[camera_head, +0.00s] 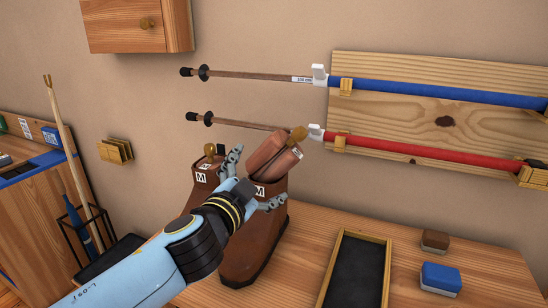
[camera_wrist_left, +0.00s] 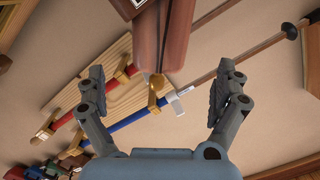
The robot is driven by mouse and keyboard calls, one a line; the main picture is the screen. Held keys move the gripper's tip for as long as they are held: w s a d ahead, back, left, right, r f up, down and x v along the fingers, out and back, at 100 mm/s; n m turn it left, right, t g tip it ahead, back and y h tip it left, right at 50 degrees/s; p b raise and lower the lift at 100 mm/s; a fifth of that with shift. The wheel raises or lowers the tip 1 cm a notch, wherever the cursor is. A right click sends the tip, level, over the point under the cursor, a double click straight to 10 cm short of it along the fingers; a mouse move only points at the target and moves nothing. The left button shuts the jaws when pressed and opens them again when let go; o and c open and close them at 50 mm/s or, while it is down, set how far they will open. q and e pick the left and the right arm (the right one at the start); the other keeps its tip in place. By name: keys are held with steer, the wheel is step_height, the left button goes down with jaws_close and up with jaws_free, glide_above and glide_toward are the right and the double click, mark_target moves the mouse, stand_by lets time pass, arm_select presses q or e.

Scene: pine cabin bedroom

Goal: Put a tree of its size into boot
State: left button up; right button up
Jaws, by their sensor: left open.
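Two brown boots stand side by side on the wooden bench top. The nearer boot (camera_head: 245,245) has a white M label (camera_head: 259,191). A split reddish-brown boot tree (camera_head: 267,153) with a brass knob (camera_head: 298,133) rises tilted from its opening; its lower end is hidden. The farther boot (camera_head: 199,188) also has an M label, and a knob (camera_head: 210,150) shows at its top. My left gripper (camera_head: 252,180) is open in front of the boots. In the left wrist view, the tree (camera_wrist_left: 150,38) and knob lie beyond and between the open fingers (camera_wrist_left: 162,95), apart from them.
A black tray with wooden rim (camera_head: 386,275) lies right of the boots. A blue brush (camera_head: 441,278) and a brown brush (camera_head: 436,240) are farther right. Blue and red poles (camera_head: 440,95) hang on a wall board. A stand with sticks (camera_head: 100,235) is at left.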

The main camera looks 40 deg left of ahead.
mark_target(285, 148)
arm_select(q)
steer(key=shift+m+t+h, duration=0.3)
steer(key=shift+m+t, duration=0.2)
steer(key=shift+m, duration=0.1)
steer(key=w, duration=0.2)
steer(key=w+r, duration=0.1)
steer(key=w, duration=0.1)
steer(key=w+p, duration=0.1)
steer(key=w, duration=0.1)
steer(key=shift+r, duration=0.4)
steer(key=p+x, duration=0.1)
steer(key=x, duration=0.4)
steer(key=shift+w+a+f, duration=0.1)
steer(key=shift+w+f, duration=0.05)
steer(key=shift+w, duration=0.3)
steer(key=shift+s, duration=0.1)
steer(key=c, duration=1.4)
